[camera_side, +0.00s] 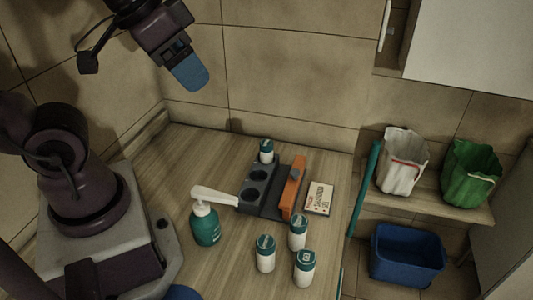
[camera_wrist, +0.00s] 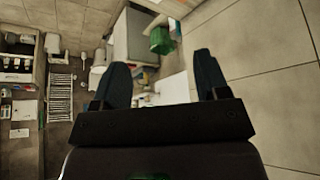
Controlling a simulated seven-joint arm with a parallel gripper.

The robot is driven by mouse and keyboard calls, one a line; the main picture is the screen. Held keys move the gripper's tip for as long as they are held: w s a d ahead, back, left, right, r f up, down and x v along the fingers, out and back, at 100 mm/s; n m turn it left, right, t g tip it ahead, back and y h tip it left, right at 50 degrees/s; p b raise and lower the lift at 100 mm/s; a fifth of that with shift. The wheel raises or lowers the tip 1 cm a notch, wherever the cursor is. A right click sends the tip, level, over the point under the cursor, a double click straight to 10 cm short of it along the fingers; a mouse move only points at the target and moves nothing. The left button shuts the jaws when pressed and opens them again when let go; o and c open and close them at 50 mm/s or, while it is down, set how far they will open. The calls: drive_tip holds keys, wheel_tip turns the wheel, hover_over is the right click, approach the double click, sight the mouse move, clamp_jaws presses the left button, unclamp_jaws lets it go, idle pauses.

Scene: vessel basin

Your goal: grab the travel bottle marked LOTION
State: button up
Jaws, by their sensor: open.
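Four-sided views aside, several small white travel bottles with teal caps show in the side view. One bottle (camera_side: 266,152) stands in the dark rack (camera_side: 254,193) at its far end. Three loose bottles stand on the counter: one (camera_side: 298,232) behind, one (camera_side: 265,254) at front left and one (camera_side: 304,268) at front right. Their markings are too small to read, so I cannot tell which is LOTION. My gripper (camera_side: 190,78) is high above the counter's back left, far from the bottles. In the wrist view my gripper (camera_wrist: 161,84) is open, with nothing between its blue fingers.
A teal pump bottle (camera_side: 206,226) with a white spout stands left of the loose bottles. An orange upright piece (camera_side: 293,188) and a lettered card (camera_side: 319,198) are beside the rack. A white bag (camera_side: 402,165), green bag (camera_side: 468,175) and blue bin (camera_side: 407,258) are at right.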

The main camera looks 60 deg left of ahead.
drive_tip(key=w+d+f+m+g+y, duration=0.1)
drive_tip(key=w+f+m+g, duration=0.1)
drive_tip(key=f, duration=0.2)
drive_tip(key=w+d+f+m+g, duration=0.1)
drive_tip(key=w+f+g, duration=0.1)
drive_tip(key=f+g, duration=0.15)
drive_tip(key=m+t+y, duration=0.3)
drive_tip(key=m+y, duration=0.9)
drive_tip(key=m, duration=0.5)
approach(268, 148)
drive_tip(key=shift+g, duration=0.25)
drive_tip(key=x, duration=1.2)
drive_tip(key=shift+w+r, duration=0.1)
drive_tip(key=shift+w, duration=0.1)
drive_tip(key=shift+c, duration=0.4)
drive_tip(key=c, duration=0.9)
